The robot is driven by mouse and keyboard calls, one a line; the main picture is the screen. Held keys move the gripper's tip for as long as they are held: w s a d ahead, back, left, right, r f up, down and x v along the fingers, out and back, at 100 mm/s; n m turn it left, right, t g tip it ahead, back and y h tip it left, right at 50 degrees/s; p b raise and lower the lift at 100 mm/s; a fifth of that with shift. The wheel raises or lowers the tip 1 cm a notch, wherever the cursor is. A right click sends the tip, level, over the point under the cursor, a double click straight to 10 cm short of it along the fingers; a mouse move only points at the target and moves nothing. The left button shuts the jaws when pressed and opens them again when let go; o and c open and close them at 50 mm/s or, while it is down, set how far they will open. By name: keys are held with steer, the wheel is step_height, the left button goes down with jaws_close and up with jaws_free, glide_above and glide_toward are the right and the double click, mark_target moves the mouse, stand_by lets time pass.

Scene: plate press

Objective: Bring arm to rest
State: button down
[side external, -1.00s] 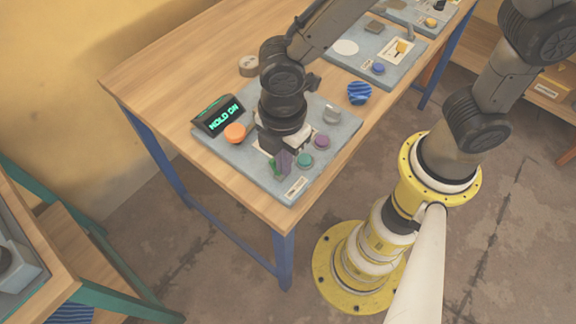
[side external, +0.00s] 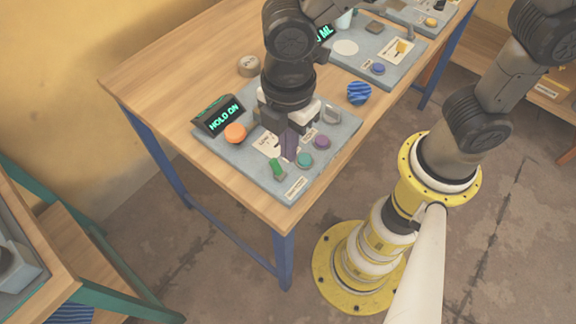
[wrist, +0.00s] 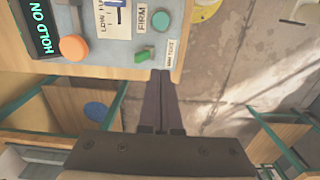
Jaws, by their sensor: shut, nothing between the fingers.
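My gripper (side external: 289,147) is above the front part of the near grey panel (side external: 226,157) in the side external view. Its two dark fingers are together with nothing between them, and they also show in the wrist view (wrist: 161,80). The panel carries a display (side external: 219,117) reading "HOLD ON", an orange knob (side external: 235,133), a green switch (side external: 277,168), a teal button (side external: 305,159) and a purple button (side external: 321,143). The green switch (wrist: 144,54) and orange knob (wrist: 74,47) show in the wrist view. My arm hides part of the panel.
The panel lies on a wooden table (side external: 150,75) with blue legs. A blue striped object (side external: 359,93) and a round tan object (side external: 249,66) stand near the panel. A second grey panel (side external: 395,75) lies farther back. Another table with green legs (side external: 110,275) stands at lower left.

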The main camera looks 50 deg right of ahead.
steer(key=shift+s+r, duration=0.1)
steer(key=shift+r, duration=0.45)
steer(key=w+d+r+m+t+y, duration=0.1)
steer(key=w+d+r+m+t, duration=0.3)
steer(key=d+r, duration=0.65)
steer(key=s+d+m+t+h, duration=0.1)
steer(key=s+d+m, duration=0.8)
steer(key=m, duration=0.5)
steer(key=d, duration=0.2)
steer(key=shift+s+d+f+t, duration=0.3)
steer(key=shift+s+d+f, duration=0.05)
steer(key=shift+s, duration=0.05)
